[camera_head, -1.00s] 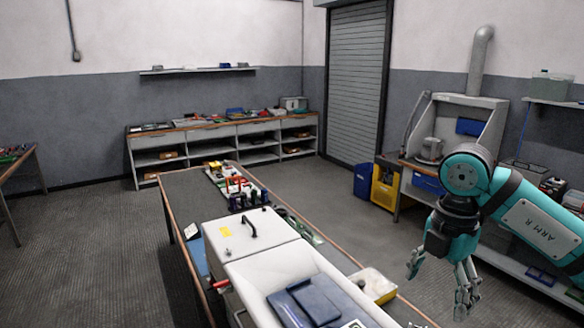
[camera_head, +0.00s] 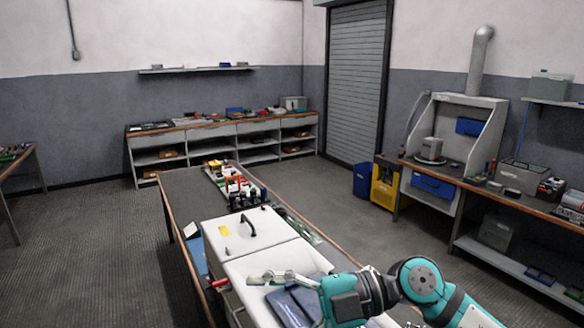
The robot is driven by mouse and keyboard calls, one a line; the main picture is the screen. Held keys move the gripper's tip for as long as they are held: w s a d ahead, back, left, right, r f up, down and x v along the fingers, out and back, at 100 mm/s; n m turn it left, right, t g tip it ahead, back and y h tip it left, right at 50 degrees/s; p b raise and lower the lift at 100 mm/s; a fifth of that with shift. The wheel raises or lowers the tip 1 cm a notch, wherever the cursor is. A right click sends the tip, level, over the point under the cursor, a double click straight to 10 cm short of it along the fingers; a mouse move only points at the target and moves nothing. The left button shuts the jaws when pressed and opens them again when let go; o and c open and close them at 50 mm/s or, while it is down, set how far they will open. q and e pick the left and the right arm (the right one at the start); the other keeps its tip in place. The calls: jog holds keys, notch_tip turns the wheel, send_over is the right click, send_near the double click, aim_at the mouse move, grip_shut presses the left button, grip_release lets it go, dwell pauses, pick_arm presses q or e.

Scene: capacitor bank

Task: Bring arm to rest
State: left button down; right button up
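My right arm comes in from the lower right, with its elbow bent and its teal and black wrist low in the view. My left gripper is not in view.
A white lidded box (camera_head: 245,232) with a black handle stands behind the bin. Coloured components (camera_head: 238,187) stand farther along the bench. The right-hand bench (camera_head: 508,200) carries several boxes. Blue and yellow bins (camera_head: 385,188) stand on the floor. The floor between the benches is clear.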

notch_tip(320, 180, up, 6)
jog(key=w+m+t+y, duration=0.1)
jog(key=m+t+y, duration=0.3)
jog(key=t+y, duration=0.15)
jog(key=w+d+m+t+h, duration=0.2)
jog(key=w+d+m+t, duration=0.35)
jog(key=m+t, duration=0.55)
jog(key=w+d+f+m+t+h, duration=0.1)
jog(key=d+f+m+h, duration=0.6)
jog(key=f+h, duration=0.2)
jog(key=w+d+f+m+t+h, duration=0.1)
jog(key=d+f+m+t+h, duration=0.1)
jog(key=d+f+m+h, duration=0.6)
jog(key=s+d+f+g+h, duration=0.3)
jog(key=s+f+g, duration=0.4)
jog(key=s+f, duration=0.6)
jog(key=s+f+n+g, duration=0.1)
jog(key=s+f+g, duration=0.7)
jog(key=s, duration=0.4)
notch_tip(320, 180, down, 32)
jog(key=s+b, duration=0.1)
jog(key=b, duration=0.5)
jog(key=s+d+f+g+b, duration=0.1)
jog(key=s+d+f+b, duration=0.2)
jog(key=s+f, duration=1.4)
notch_tip(320, 180, down, 4)
jog(key=shift+d+f+n+b, duration=0.2)
jog(key=shift+n+b, duration=0.1)
jog(key=shift+b, duration=0.2)
